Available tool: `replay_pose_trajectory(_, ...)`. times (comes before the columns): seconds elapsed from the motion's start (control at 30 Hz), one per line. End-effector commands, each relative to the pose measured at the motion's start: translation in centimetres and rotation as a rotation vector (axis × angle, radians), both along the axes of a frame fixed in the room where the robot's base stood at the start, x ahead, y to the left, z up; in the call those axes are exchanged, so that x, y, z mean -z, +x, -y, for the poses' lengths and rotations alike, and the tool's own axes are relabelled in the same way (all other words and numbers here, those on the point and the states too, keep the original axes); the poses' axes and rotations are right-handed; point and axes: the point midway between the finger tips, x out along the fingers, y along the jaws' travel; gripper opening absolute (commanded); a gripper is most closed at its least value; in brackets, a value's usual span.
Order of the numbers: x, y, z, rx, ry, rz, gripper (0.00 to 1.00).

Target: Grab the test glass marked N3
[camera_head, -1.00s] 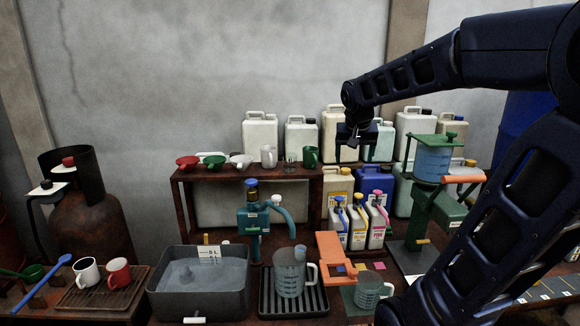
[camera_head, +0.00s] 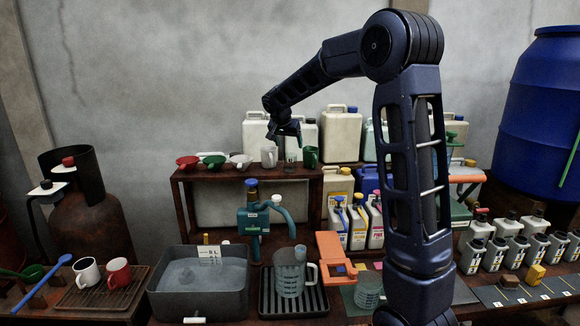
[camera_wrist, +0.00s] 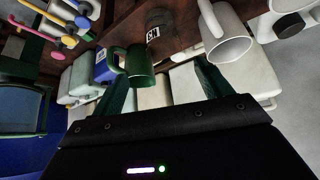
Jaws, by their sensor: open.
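A small clear glass (camera_head: 290,162) stands on the upper shelf between a white mug (camera_head: 268,157) and a green mug (camera_head: 310,157). In the wrist view the glass (camera_wrist: 158,22) looks dark and see-through and bears a white label (camera_wrist: 152,34); its mark is too small to read surely. My gripper (camera_head: 285,141) is open and empty, just above the glass and the two mugs. In the wrist view my gripper's fingers (camera_wrist: 162,82) are apart, with the green mug (camera_wrist: 138,65) and the white mug (camera_wrist: 226,38) beyond them, either side of the glass.
Red, green and white funnels (camera_head: 213,160) sit left on the shelf (camera_head: 225,174). White canisters (camera_head: 340,135) stand behind it. Below are a grey vat (camera_head: 200,285), a jug (camera_head: 290,272) and a blue-green pump (camera_head: 254,220). A blue barrel (camera_head: 540,100) stands at right.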

Motion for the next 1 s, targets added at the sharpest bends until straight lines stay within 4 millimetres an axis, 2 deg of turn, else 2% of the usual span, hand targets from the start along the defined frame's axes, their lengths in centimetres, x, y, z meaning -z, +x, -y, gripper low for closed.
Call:
replay_pose_trajectory(0.17,0.7,0.7,-0.4,0.003,0.001,0.005,0.78)
replay_pose_trajectory(0.5,4.5,2.8,0.6,0.004,0.0,0.002,0.78)
replay_pose_trajectory(0.77,5.9,3.5,0.8,0.003,0.001,0.002,0.78)
replay_pose_trajectory(1.0,8.9,4.7,1.2,0.004,0.0,0.002,0.78)
